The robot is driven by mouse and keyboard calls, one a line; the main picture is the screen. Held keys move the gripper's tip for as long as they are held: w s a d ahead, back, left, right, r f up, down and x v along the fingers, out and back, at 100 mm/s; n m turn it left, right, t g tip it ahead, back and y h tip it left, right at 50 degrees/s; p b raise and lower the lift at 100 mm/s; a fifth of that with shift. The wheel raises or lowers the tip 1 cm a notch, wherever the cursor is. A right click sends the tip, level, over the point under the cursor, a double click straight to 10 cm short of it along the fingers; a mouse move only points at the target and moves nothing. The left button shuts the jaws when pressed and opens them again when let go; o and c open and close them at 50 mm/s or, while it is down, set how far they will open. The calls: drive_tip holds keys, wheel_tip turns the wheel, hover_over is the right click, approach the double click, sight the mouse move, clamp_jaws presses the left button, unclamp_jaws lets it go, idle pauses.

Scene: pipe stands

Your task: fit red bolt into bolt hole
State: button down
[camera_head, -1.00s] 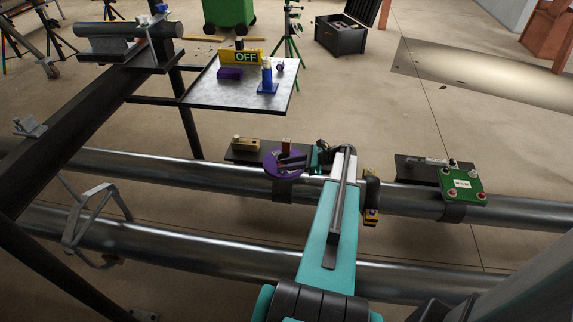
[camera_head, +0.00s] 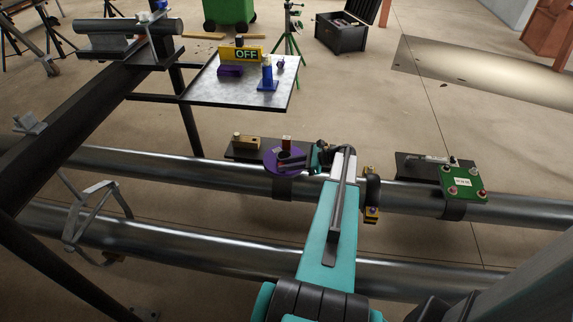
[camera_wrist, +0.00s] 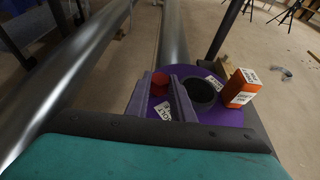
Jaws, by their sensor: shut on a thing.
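A purple round fixture (camera_head: 270,165) sits on the rear pipe in the head view. In the wrist view this purple fixture (camera_wrist: 228,112) has a dark round opening (camera_wrist: 201,90) and small white labels. The round head of the red bolt (camera_wrist: 160,79) shows between the grey fingers of my gripper (camera_wrist: 161,92). My gripper (camera_head: 292,160) is shut on the bolt, at the fixture. The bolt's lower part is hidden, so I cannot tell whether it is in a hole. A red-orange labelled block (camera_wrist: 241,87) stands upright beside the dark opening; it also shows in the head view (camera_head: 286,142).
A tan block (camera_head: 245,143) lies on a dark plate behind the fixture. A green plate (camera_head: 463,183) with red-topped parts is on the pipe at right. A metal table (camera_head: 210,93) carries the OFF sign (camera_head: 246,56) and a blue item (camera_head: 267,76). A second pipe (camera_head: 190,246) runs in front.

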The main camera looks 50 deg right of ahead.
drive_tip(key=shift+f, duration=0.25)
drive_tip(key=c, duration=1.5)
unclamp_jaws()
drive_tip(key=shift+o, duration=0.2)
drive_tip(key=shift+d+r, duration=0.1)
drive_tip(key=shift+d, duration=0.05)
drive_tip(key=shift+s+d+r+p, duration=0.3)
drive_tip(key=shift+s+d+p, duration=0.05)
drive_tip(key=shift+s+d, duration=0.1)
drive_tip(key=p+v, duration=0.1)
drive_tip(key=v, duration=0.2)
drive_tip(key=shift+s, duration=0.35)
drive_tip(key=v, duration=1.3)
drive_tip(key=shift+s+r, duration=0.2)
drive_tip(key=shift+s, duration=0.15)
